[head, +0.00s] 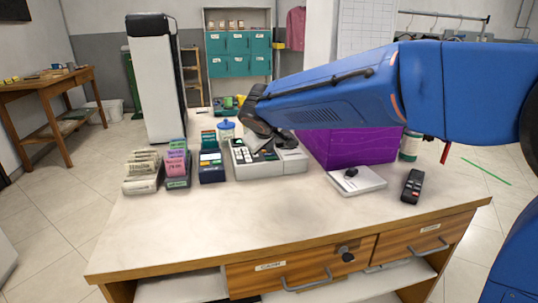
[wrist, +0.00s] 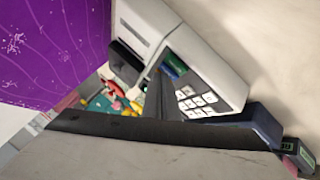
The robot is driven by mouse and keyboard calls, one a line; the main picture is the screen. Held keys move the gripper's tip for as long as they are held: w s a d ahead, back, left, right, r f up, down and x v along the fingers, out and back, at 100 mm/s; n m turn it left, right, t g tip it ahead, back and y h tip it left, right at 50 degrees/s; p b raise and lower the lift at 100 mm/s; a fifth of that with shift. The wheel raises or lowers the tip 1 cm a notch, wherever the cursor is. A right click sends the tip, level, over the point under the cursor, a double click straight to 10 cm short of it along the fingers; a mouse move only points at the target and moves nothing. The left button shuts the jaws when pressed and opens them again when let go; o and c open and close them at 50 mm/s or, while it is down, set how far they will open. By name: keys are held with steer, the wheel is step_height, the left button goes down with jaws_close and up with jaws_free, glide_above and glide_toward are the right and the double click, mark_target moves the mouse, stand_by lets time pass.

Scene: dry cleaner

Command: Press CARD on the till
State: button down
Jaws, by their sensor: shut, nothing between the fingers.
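The till (head: 286,167) is a light grey machine with a keypad, standing on the counter in the head view. In the wrist view the till (wrist: 152,22) lies slanted, with white number keys and a small teal-green display strip. My gripper (head: 262,149) is shut and empty, pointing down over the till's keypad. In the wrist view its fingertips (wrist: 157,78) overlap the near edge of the keys. I cannot tell whether they touch. No CARD label can be read in either view; part of the keypad is hidden behind my gripper.
A purple box (head: 350,146) stands close to the right of the till. A dark blue card terminal (head: 211,168) and tag holders (head: 143,172) are to the left. A white pad (head: 357,181) and a remote (head: 412,186) lie at right. The counter's front (head: 240,215) is clear.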

steer(key=shift+f, duration=0.1)
stand_by(0.6)
steer(key=shift+r, duration=0.8)
step_height(320, 180, up, 5)
stand_by(0.4)
stand_by(0.4)
